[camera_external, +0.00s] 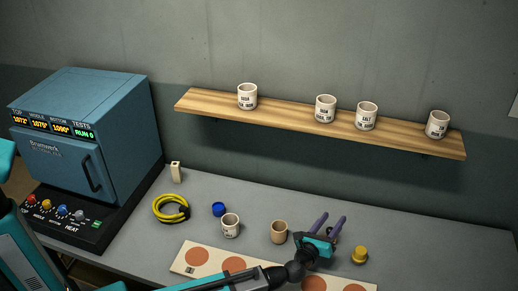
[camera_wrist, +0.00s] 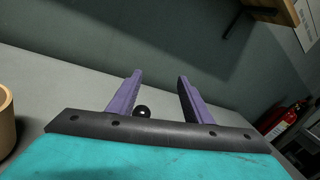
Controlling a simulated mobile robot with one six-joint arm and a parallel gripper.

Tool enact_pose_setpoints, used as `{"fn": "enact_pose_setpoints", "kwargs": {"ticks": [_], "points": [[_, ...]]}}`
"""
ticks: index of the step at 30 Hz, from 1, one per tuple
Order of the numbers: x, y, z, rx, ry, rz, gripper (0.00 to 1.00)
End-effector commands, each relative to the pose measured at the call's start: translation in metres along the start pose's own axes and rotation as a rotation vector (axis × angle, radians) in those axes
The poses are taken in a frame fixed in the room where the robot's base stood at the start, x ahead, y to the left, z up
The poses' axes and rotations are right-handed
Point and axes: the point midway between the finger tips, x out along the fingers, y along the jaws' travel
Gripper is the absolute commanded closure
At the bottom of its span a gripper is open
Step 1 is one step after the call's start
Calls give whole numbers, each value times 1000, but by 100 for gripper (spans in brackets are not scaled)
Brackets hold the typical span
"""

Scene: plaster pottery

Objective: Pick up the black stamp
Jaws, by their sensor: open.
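The black stamp shows as a round black knob (camera_wrist: 142,112) in the wrist view, low between my fingers and close beside the left one. Its lower part is hidden behind the dark front edge of my gripper. My gripper (camera_external: 331,218) is over the worktop in the external view, with its two purple fingers spread apart. In the wrist view the fingers (camera_wrist: 160,76) are open with nothing clamped between them. I cannot clearly make out the black stamp in the external view, where my gripper covers that spot.
A tan cup (camera_external: 279,232) stands just left of my gripper, and a yellow stamp (camera_external: 359,255) to its right. A white mug (camera_external: 230,226), blue stamp (camera_external: 219,209) and yellow coil (camera_external: 158,212) lie further left. A board (camera_external: 212,251) with terracotta discs lies in front. A shelf (camera_external: 290,117) holds several mugs.

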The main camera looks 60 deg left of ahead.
Motion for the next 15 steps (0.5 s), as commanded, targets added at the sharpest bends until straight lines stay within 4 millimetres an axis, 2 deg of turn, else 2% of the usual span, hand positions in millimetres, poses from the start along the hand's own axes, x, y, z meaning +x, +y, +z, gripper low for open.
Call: {"fn": "enact_pose_setpoints", "kwargs": {"ticks": [8,15], "points": [[0,1,-4,-1,1,0,54],[0,9,-27,-2,3,1,54]]}}
